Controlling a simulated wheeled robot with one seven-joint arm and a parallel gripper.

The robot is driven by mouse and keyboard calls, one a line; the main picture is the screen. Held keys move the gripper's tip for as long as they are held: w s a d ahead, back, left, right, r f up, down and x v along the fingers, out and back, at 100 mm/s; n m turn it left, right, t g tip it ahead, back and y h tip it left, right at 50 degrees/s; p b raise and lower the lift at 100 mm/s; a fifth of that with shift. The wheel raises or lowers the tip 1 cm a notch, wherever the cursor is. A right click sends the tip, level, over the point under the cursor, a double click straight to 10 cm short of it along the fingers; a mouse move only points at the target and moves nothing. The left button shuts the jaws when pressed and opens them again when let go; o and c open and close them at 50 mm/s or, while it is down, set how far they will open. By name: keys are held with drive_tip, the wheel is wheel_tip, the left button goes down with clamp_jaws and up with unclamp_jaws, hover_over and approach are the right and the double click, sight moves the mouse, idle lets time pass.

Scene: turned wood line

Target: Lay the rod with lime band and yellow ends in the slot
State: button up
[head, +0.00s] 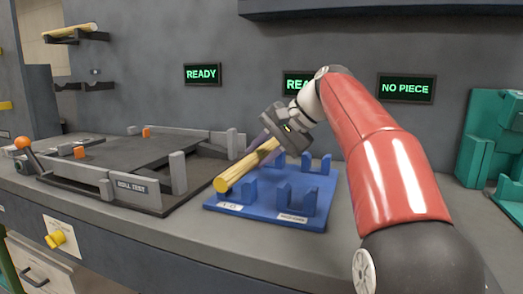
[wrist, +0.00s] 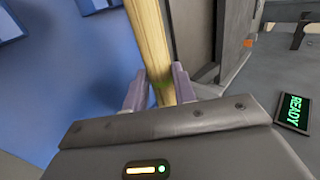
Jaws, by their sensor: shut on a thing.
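A pale wooden rod (head: 243,168) is held by my gripper (head: 275,140) above the left side of the blue fixture (head: 250,210). Its near end, yellowish, points toward the lower left. In the wrist view the rod (wrist: 149,38) runs between the two lilac fingers of my gripper (wrist: 159,84), which are shut on it. A faint greenish tint shows near the fingers; I cannot clearly make out a lime band. The far end is hidden by the gripper. The blue fixture has several upright posts with gaps between them; the rod appears above it, not clearly resting in a gap.
A grey roll test stand (head: 120,165) with upright posts is left of the fixture. Another rod (head: 77,29) lies on a wall bracket. A green fixture (head: 490,140) stands at the right. Wall displays read READY (head: 202,74) and NO PIECE (head: 405,88).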

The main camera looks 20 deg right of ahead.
drive_tip(key=o, duration=1.1)
